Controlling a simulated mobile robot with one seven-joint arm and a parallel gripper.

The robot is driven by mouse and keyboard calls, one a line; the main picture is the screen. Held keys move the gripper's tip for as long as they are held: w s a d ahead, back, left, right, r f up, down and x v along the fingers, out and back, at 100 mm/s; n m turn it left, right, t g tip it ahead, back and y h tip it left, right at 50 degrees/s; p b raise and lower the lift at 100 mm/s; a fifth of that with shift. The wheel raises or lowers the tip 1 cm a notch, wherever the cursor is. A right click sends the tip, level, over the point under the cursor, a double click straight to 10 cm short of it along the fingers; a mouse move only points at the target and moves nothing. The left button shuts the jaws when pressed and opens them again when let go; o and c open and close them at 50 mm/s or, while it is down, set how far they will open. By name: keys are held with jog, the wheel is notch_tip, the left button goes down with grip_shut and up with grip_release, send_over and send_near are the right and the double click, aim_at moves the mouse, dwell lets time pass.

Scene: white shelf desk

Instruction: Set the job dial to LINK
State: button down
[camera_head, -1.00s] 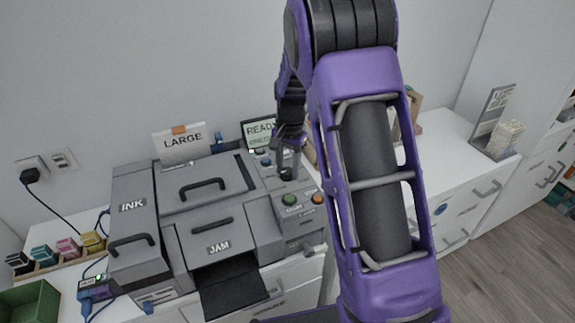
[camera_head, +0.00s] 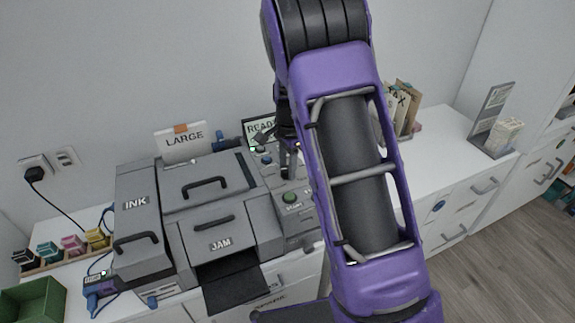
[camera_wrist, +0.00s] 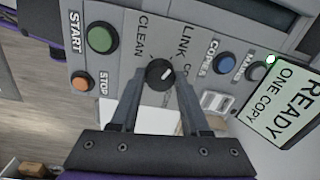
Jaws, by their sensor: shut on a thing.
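The job dial (camera_wrist: 160,73) is a round black knob with a white mark, on the printer's grey control panel (camera_wrist: 118,68). In the wrist view its labels CLEAN (camera_wrist: 141,38), LINK (camera_wrist: 185,42) and a partly hidden "CO" lie around it. The white mark points to the upper right, toward the LINK and "CO" side; I cannot tell exactly which. My gripper (camera_wrist: 160,82) has one finger on each side of the dial and is shut on it. In the head view my gripper (camera_head: 288,165) is over the panel, and the dial is hidden there.
The green START button (camera_wrist: 100,39) and orange STOP button (camera_wrist: 81,81) are left of the dial in the wrist view. The blue COPIES button (camera_wrist: 220,55) and READY screen (camera_wrist: 286,105) are right. The grey printer (camera_head: 205,185) stands on the white desk.

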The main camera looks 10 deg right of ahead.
jog(key=shift+w, duration=0.1)
jog(key=shift+c, duration=1.9)
grip_release()
jog(key=shift+r, duration=0.15)
notch_tip(320, 180, up, 17)
jog(key=shift+s+d, duration=0.15)
jog(key=shift+s, duration=0.3)
